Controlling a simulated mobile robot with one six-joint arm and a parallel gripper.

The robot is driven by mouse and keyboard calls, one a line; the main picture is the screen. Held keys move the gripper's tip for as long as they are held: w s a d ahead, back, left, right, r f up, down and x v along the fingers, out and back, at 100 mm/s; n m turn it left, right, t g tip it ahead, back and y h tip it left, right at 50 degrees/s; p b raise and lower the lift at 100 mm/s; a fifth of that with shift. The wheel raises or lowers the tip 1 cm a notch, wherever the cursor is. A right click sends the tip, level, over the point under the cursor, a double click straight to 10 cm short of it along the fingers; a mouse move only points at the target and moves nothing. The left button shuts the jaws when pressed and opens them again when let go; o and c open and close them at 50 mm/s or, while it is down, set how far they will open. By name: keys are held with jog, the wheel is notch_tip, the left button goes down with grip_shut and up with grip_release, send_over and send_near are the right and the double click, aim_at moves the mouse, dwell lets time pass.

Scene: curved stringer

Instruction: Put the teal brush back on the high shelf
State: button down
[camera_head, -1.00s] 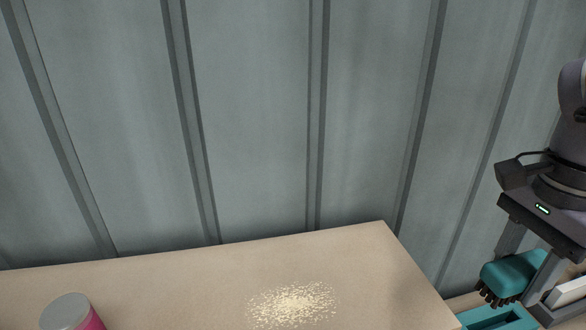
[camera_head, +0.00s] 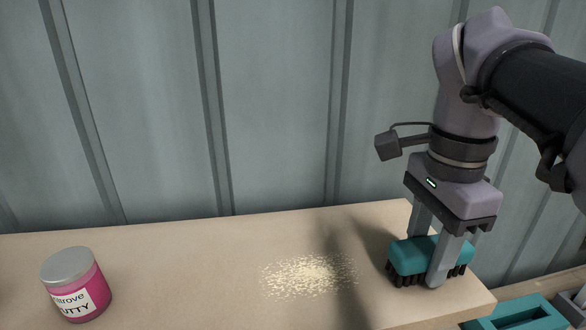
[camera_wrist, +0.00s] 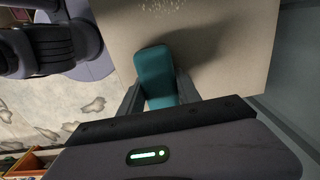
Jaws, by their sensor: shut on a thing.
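The teal brush (camera_head: 409,256) with dark bristles is between the fingers of my gripper (camera_head: 433,262), which is shut on it. In the head view it is at the right end of the tan bench top (camera_head: 190,270), bristles down, at or just above the surface; I cannot tell if they touch. The wrist view also shows the brush (camera_wrist: 155,75) between the fingers, over the bench. A patch of pale shavings (camera_head: 309,275) lies on the bench to the left of the brush. No high shelf can be made out.
A pink putty jar (camera_head: 77,285) with a grey lid stands at the bench's left. A teal tray (camera_head: 522,314) is beyond the bench's right edge, lower right. A ribbed grey wall (camera_head: 280,110) is behind. The bench middle holds only the shavings.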

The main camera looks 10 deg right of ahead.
aim_at(431, 246)
jog(key=shift+f, duration=0.15)
jog(key=c, duration=0.8)
grip_release()
jog(key=shift+s+a, duration=0.1)
jog(key=shift+s, duration=0.05)
jog(key=shift+c, duration=0.2)
notch_tip(431, 246, up, 12)
jog(key=p, duration=0.5)
jog(key=shift+r, duration=0.25)
jog(key=shift+f, duration=0.1)
